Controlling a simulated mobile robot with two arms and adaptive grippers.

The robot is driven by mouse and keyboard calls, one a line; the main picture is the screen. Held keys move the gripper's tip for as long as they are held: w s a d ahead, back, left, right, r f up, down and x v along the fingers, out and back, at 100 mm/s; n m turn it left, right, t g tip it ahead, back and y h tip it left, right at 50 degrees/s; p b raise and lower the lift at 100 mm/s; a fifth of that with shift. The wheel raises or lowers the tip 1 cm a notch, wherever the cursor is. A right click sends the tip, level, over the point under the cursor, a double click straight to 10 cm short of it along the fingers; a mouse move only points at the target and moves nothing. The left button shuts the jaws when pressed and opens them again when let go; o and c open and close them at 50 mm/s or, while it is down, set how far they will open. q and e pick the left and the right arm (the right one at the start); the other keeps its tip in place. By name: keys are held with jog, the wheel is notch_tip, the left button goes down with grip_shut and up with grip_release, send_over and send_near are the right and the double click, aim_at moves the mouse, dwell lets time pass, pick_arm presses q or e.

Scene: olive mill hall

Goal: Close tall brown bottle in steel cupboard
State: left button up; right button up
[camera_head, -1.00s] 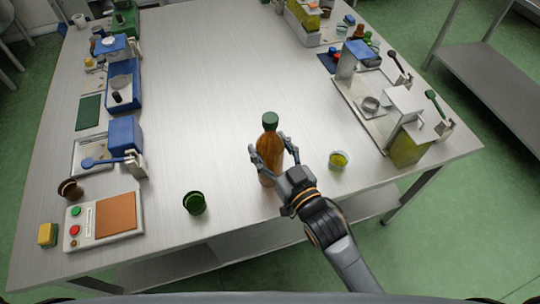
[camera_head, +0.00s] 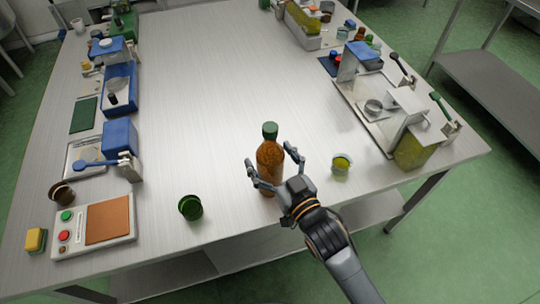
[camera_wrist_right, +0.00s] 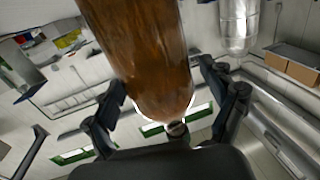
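The tall brown bottle (camera_head: 269,165) with a green cap (camera_head: 270,130) on its top stands upright near the front edge of the steel table. My right gripper (camera_head: 271,155) reaches in from the front right, with one finger on each side of the bottle. The fingers are spread, and gaps show between them and the glass. In the right wrist view the brown bottle (camera_wrist_right: 145,55) fills the upper middle between the two fingers of my gripper (camera_wrist_right: 165,85). The bottle's lower part is partly hidden by the gripper. My left gripper and a steel cupboard are not in view.
A dark green cup (camera_head: 190,208) stands left of the bottle and a small yellow-green jar (camera_head: 341,164) right of it. A control box (camera_head: 95,228) is at the front left. Devices line both table sides. The table middle (camera_head: 205,90) is clear.

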jog(key=shift+r, duration=0.15)
jog(key=b+v, duration=0.1)
jog(key=v, duration=1.1)
dwell(0.3)
